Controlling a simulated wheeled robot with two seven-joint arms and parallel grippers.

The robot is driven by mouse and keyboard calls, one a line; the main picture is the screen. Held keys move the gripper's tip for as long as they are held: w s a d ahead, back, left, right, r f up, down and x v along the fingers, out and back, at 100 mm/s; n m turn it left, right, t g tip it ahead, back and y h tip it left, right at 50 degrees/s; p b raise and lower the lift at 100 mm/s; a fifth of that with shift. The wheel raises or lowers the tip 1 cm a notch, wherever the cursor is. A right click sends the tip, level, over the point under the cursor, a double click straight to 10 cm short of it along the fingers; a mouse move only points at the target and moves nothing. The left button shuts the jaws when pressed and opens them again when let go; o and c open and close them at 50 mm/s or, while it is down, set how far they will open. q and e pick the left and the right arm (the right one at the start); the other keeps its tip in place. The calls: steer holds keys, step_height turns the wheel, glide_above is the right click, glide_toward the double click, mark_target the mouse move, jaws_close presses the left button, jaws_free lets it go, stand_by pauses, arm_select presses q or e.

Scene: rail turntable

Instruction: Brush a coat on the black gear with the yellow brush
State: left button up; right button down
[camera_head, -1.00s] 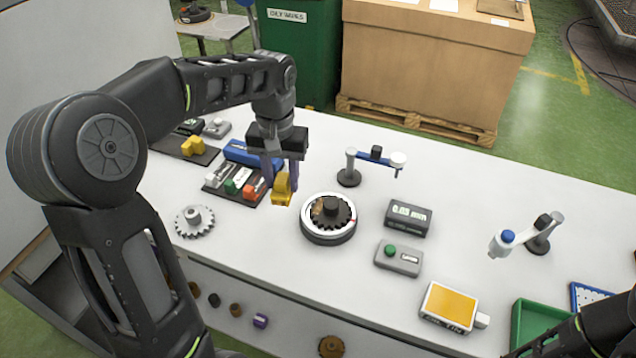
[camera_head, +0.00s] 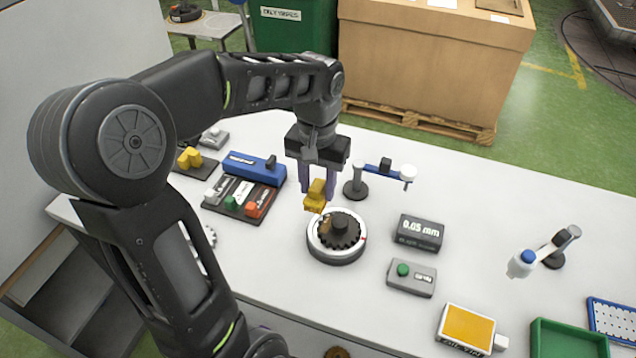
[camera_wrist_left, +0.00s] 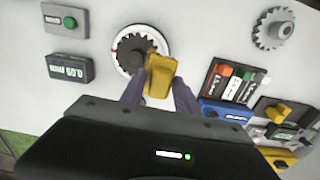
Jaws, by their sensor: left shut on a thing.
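The black gear (camera_head: 342,236) sits on a round turntable (camera_head: 335,256) with a white rim, and part of its face looks brown. The yellow brush (camera_head: 315,196) is in my left gripper (camera_head: 318,186), whose fingers are shut on it. The brush is just above the far left edge of the gear; I cannot tell whether it touches. In the left wrist view, the brush (camera_wrist_left: 160,76) hides part of the gear (camera_wrist_left: 133,50), and my left fingers (camera_wrist_left: 155,92) flank it. My right gripper is not in view.
A display box reading 0.05 mm (camera_head: 418,232) and a grey box with a green button (camera_head: 411,277) stand right of the turntable. A small post with a blue arm (camera_head: 377,173) stands close behind. A silver gear (camera_wrist_left: 273,28) lies apart.

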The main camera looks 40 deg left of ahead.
arm_select(q)
steer(key=shift+f+b, duration=2.05)
steer(key=shift+f, duration=0.8)
steer(key=shift+f+b, duration=0.45)
steer(key=shift+f, duration=0.15)
steer(key=shift+d, duration=0.5)
stand_by(0.7)
steer(key=shift+a, duration=0.35)
stand_by(0.4)
steer(key=shift+d, duration=0.35)
stand_by(0.4)
steer(key=shift+a, duration=0.35)
stand_by(0.5)
steer(key=shift+d, duration=0.35)
stand_by(0.4)
steer(key=shift+a, duration=0.15)
